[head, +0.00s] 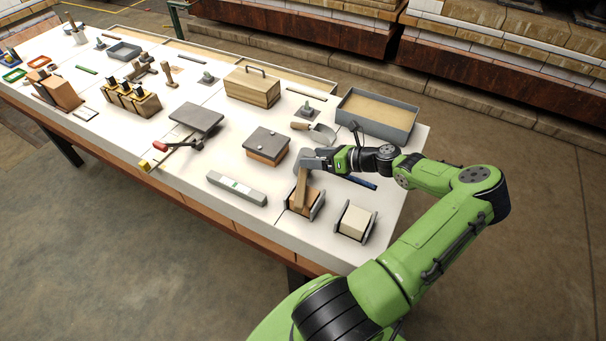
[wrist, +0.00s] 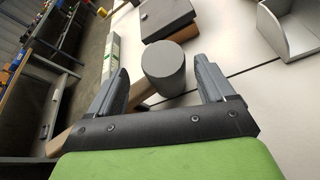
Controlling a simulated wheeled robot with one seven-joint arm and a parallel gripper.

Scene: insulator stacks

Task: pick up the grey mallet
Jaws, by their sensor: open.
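The grey mallet has a round grey head (wrist: 163,60) and a pale wooden handle (head: 302,188). In the head view the handle slopes down toward the front over a wooden block in a grey holder (head: 319,205), and my gripper partly hides the head. My gripper (head: 314,163) is open at the mallet's head. In the wrist view the head shows between the two fingers of my gripper (wrist: 162,70), and the handle runs to the lower left behind the left finger. I cannot tell whether the fingers touch it.
A second holder with a pale block (head: 355,221) stands to the right in front. A grey bar (head: 237,188) lies left, a grey-lidded box (head: 266,144) and a trowel (head: 321,133) lie behind. A grey tray (head: 378,124) stands at the back right, near a dark blue bar (head: 361,182).

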